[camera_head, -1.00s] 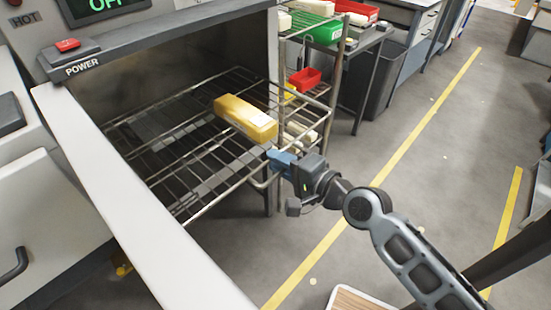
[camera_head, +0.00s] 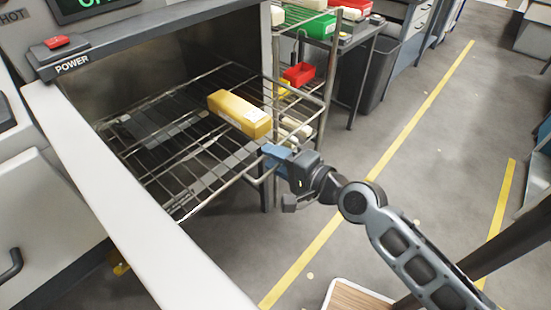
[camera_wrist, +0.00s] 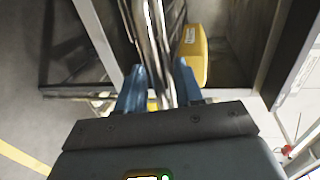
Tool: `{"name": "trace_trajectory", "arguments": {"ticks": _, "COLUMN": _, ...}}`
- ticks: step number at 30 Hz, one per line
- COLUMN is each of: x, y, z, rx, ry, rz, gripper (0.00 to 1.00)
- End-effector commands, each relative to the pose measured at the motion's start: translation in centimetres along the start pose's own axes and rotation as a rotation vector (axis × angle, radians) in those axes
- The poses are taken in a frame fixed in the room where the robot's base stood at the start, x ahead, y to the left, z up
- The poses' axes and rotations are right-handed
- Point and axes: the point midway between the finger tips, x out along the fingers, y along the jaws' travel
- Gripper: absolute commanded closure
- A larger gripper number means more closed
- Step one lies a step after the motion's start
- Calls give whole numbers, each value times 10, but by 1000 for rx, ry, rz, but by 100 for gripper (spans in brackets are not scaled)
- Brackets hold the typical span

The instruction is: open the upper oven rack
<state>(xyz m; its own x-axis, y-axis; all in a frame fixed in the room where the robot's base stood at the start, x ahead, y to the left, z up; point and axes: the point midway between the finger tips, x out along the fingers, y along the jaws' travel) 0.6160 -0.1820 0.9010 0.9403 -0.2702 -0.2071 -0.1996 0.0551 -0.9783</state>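The upper oven rack (camera_head: 228,184) is a wire shelf standing well out of the oven's dark cavity. A yellow block (camera_head: 238,113) lies on it near its right side; it also shows in the wrist view (camera_wrist: 193,58). My gripper (camera_head: 273,152) is at the rack's front edge, at the right end. In the wrist view my gripper (camera_wrist: 158,76) has its blue fingers on both sides of the rack's front bars (camera_wrist: 150,40), close against them. The exact contact between fingers and bar is partly hidden.
A wire shelf cart (camera_head: 330,75) with red and green bins stands behind the rack. A wooden-topped board (camera_head: 352,298) lies at the bottom.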

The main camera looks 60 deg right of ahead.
Motion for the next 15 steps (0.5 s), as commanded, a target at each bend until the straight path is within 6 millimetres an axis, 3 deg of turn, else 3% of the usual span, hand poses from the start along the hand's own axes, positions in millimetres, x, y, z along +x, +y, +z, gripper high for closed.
{"name": "trace_trajectory", "arguments": {"ticks": 5, "x": -8, "y": 1, "z": 0, "rx": 0, "ry": 0, "rz": 0, "gripper": 64}}
{"name": "trace_trajectory", "arguments": {"ticks": 15, "x": -55, "y": 2, "z": 0, "rx": -1, "ry": -1, "rz": 2, "gripper": 64}}
